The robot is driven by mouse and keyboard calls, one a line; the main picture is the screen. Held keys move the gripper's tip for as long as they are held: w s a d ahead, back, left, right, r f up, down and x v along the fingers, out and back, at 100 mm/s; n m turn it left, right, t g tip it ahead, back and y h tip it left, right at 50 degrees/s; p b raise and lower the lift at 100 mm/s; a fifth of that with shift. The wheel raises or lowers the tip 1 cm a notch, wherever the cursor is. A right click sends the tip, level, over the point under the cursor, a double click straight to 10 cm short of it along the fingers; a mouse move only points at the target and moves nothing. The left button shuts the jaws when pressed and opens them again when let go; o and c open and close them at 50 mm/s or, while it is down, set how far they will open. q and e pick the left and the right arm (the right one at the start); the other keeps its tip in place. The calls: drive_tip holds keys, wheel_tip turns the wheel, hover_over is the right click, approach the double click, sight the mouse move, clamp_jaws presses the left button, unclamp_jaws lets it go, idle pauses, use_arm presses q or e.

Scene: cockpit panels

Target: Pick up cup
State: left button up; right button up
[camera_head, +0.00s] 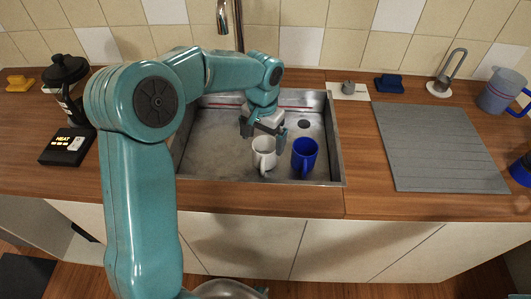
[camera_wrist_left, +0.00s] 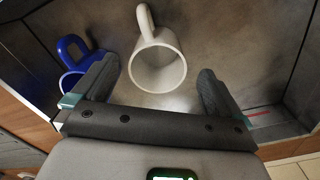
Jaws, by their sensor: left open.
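A white cup (camera_head: 263,153) stands upright in the metal sink (camera_head: 205,160). A blue cup (camera_head: 305,154) stands just to its right in the sink. My left gripper (camera_head: 264,129) is open, above and just behind the white cup in the head view. In the left wrist view, the white cup (camera_wrist_left: 158,62) shows beyond the space between the open fingers of my left gripper (camera_wrist_left: 155,88), with its handle pointing up in the picture. The blue cup (camera_wrist_left: 75,62) is partly hidden behind one finger. My right gripper is not in view.
The sink walls enclose both cups. To the right are a grey ridged mat (camera_head: 440,150) and a blue-grey pitcher (camera_head: 502,92). A dark coffee press (camera_head: 66,85) and a black box marked HEAT (camera_head: 67,146) stand at left. A faucet (camera_head: 238,25) is behind the sink.

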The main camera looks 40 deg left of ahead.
sight(264, 146)
use_arm(q)
wheel_tip(264, 146, down, 6)
drive_tip(key=shift+w+f, duration=0.15)
drive_tip(key=c, duration=1.1)
drive_tip(key=shift+r, duration=0.2)
